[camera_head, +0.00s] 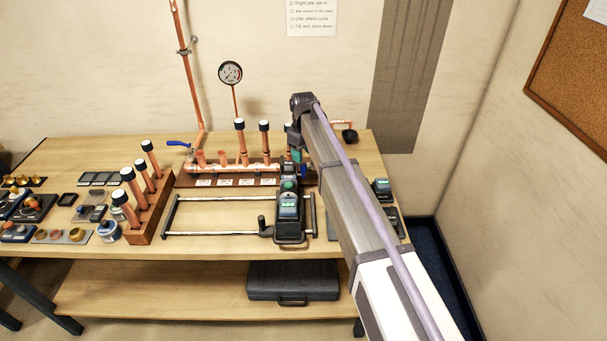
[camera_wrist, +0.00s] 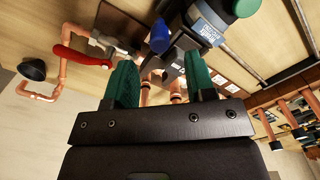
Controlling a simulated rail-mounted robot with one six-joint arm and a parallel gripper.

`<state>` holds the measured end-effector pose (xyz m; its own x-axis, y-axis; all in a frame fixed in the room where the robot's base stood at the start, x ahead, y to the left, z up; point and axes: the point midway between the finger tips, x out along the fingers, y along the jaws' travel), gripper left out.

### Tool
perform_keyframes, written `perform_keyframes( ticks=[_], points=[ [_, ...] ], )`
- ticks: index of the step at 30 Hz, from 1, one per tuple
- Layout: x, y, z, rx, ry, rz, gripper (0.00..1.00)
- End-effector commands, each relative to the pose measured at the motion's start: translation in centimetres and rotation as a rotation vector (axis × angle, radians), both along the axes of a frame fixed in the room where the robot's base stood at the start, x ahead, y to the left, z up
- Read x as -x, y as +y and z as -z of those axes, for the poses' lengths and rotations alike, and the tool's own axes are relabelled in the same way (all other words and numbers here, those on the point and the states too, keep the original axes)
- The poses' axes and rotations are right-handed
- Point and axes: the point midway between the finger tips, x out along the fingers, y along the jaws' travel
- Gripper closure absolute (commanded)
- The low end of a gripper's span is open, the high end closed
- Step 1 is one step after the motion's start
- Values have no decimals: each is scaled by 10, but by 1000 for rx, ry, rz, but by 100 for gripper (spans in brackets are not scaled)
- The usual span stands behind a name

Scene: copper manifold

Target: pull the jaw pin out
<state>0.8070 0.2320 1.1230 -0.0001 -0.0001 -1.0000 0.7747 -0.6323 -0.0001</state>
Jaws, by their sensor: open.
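The press tool (camera_head: 289,205), dark with a lit green display, stands on a railed carriage near the right of the bench. It also shows in the wrist view (camera_wrist: 207,28), with its dark jaw head and a blue knob (camera_wrist: 160,37) that looks like the head of the jaw pin. My gripper (camera_wrist: 160,72) has two green fingers, open with a wide gap. The blue knob appears beyond the fingertips, between them in the picture; I see no contact. In the head view my arm mostly hides the gripper and the tool's jaws.
The copper manifold (camera_head: 232,168) with upright pipes is behind the rails (camera_head: 210,234). A wooden rack (camera_head: 149,215) of capped pipes stands to the left. In the wrist view a red-handled valve (camera_wrist: 80,57) and a black cup (camera_wrist: 32,69) lie left of the fingers.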

Motion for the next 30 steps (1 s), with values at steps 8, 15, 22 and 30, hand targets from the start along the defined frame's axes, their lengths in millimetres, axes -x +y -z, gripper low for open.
perform_keyframes(
  ticks=[8,15,22,30],
  points=[
    [0,0,61,0,0,1,50],
    [0,0,59,0,0,1,50],
    [0,0,59,0,0,1,67],
    [0,0,59,0,0,1,93]
  ],
)
